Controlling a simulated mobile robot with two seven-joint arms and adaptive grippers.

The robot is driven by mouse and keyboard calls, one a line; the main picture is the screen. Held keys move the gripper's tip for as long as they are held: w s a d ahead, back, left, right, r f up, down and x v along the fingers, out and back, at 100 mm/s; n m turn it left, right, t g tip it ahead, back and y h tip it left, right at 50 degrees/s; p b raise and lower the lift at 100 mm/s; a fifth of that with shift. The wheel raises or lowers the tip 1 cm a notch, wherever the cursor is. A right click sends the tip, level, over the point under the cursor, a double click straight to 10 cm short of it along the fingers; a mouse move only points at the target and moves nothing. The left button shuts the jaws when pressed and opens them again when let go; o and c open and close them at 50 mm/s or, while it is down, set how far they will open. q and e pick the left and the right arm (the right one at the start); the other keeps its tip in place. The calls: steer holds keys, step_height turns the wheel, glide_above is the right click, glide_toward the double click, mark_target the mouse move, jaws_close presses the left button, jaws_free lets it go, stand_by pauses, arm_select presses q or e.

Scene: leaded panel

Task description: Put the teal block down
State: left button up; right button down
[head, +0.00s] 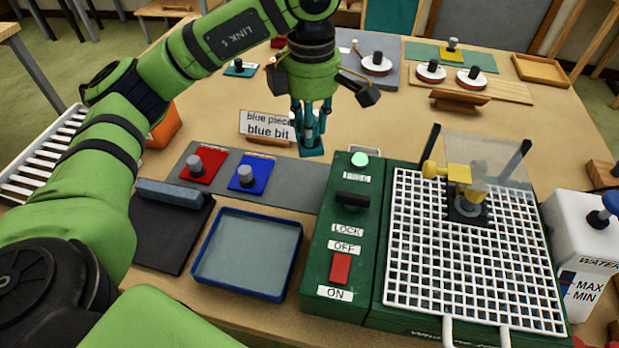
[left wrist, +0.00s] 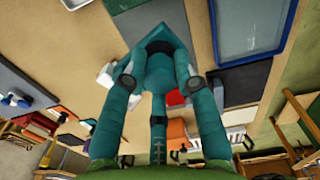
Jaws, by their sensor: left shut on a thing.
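My left gripper (head: 311,128) points down over the table, just behind the green machine. It is shut on a teal block (head: 312,152), whose flat lower part shows below the fingertips. In the left wrist view the teal block (left wrist: 160,42) sits between the fingertips, and its colour nearly matches the fingers. I cannot tell whether its underside touches the table. Another small teal piece with a dark knob (head: 240,69) lies farther back on the table. My right gripper is not in view.
A label stand (head: 266,126) reading "blue piece, blue bit" is left of the gripper. Red (head: 201,168) and blue (head: 248,173) knobbed pieces lie on a grey strip (head: 297,178). The green machine (head: 350,240) with a white grid (head: 470,275) stands in front. Bare tabletop lies behind right.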

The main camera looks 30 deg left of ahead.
arm_select(q)
step_height(320, 180, down, 13)
steer(key=p, duration=0.3)
steer(key=shift+f+p, duration=0.1)
steer(key=shift+p, duration=0.25)
steer(key=shift+f, duration=0.45)
steer(key=shift+f, duration=0.1)
steer(key=o, duration=0.7)
steer(key=shift+f, duration=0.1)
steer(key=shift+c, duration=0.2)
steer(key=shift+o, duration=0.6)
